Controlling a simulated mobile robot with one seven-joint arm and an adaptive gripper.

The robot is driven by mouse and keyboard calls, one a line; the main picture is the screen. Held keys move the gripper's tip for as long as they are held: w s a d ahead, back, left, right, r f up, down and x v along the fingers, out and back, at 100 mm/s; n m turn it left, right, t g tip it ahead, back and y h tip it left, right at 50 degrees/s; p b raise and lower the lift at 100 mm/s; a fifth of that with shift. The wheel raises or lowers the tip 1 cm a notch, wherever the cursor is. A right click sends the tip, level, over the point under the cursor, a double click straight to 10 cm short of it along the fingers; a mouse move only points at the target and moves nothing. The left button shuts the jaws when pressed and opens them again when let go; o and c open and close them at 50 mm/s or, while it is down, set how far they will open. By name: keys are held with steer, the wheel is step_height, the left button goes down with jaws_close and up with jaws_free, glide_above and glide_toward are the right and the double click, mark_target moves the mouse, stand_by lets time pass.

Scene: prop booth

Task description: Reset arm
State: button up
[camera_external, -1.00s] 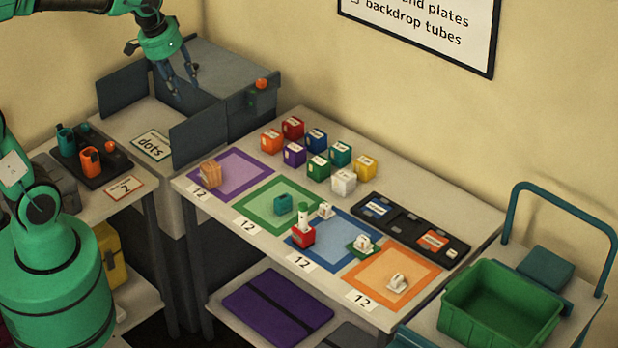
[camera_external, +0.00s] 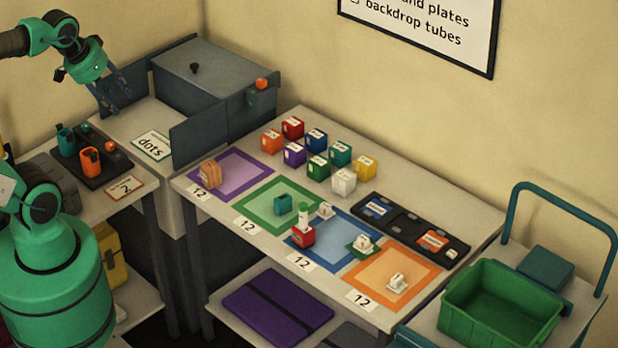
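My gripper (camera_external: 113,100) is at the upper left, at the end of my green arm. It hangs in front of the dark side panel of the grey box stand, above the light side surface. Its two dark fingers are spread apart and nothing shows between them. The grey lidded box (camera_external: 215,75) with a dark knob stands just to its right, apart from it. An orange ball (camera_external: 262,84) sits at the box's right edge.
The main table holds several coloured cubes (camera_external: 318,166) and coloured square mats with small items. A dark tray (camera_external: 410,228) lies at its right. A green crate (camera_external: 500,306) stands on a cart. Dark trays and cups (camera_external: 90,160) sit below my gripper.

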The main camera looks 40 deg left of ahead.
step_height(320, 180, down, 6)
steer(key=b, duration=0.5)
steer(key=shift+r+b, duration=0.25)
steer(key=shift+b, duration=0.05)
